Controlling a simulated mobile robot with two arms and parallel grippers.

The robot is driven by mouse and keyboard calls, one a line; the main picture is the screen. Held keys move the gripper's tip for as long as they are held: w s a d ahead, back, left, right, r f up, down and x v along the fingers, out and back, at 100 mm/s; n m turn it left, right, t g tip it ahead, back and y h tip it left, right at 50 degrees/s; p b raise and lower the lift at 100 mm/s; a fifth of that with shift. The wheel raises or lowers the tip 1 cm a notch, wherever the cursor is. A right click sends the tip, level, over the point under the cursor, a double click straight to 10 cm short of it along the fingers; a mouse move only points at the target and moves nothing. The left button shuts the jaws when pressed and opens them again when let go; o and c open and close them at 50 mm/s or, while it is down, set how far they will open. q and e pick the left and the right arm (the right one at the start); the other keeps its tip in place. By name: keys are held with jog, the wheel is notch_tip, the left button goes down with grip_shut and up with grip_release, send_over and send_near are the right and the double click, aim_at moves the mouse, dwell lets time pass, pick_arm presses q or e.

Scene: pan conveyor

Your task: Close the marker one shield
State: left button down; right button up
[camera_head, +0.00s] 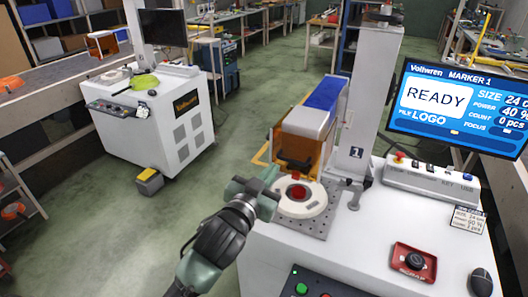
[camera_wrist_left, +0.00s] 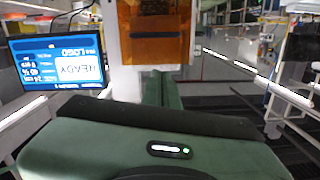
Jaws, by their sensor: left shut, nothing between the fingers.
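The marker one shield (camera_head: 303,145) is an orange see-through box with a black handle (camera_head: 294,162) on its front. It is at the column marked 1, behind and above the round white fixture (camera_head: 311,207), which shows uncovered with a red part (camera_head: 298,190) at its centre. My left gripper (camera_head: 268,192) is shut and empty, at the left edge of the fixture and in front of the shield; I see no contact with the handle. The shield also shows in the left wrist view (camera_wrist_left: 160,32), beyond my gripper body; the fingertips are hard to make out there. My right gripper is not in view.
The marker's screen (camera_head: 455,112) reads READY. A control box (camera_head: 432,182), a red tray (camera_head: 414,262) and a mouse (camera_head: 481,281) are on the white bench to the right. A second marking machine (camera_head: 160,120) stands at back left, with open green floor between.

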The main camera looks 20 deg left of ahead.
pick_arm(q)
jog(key=w+f+n+p, duration=0.2)
jog(key=w+f+p, duration=0.1)
jog(key=w, duration=0.7)
jog(key=shift+d+f, duration=0.15)
jog(key=shift+f, duration=0.1)
notch_tip(320, 180, down, 14)
jog(key=b, duration=0.9)
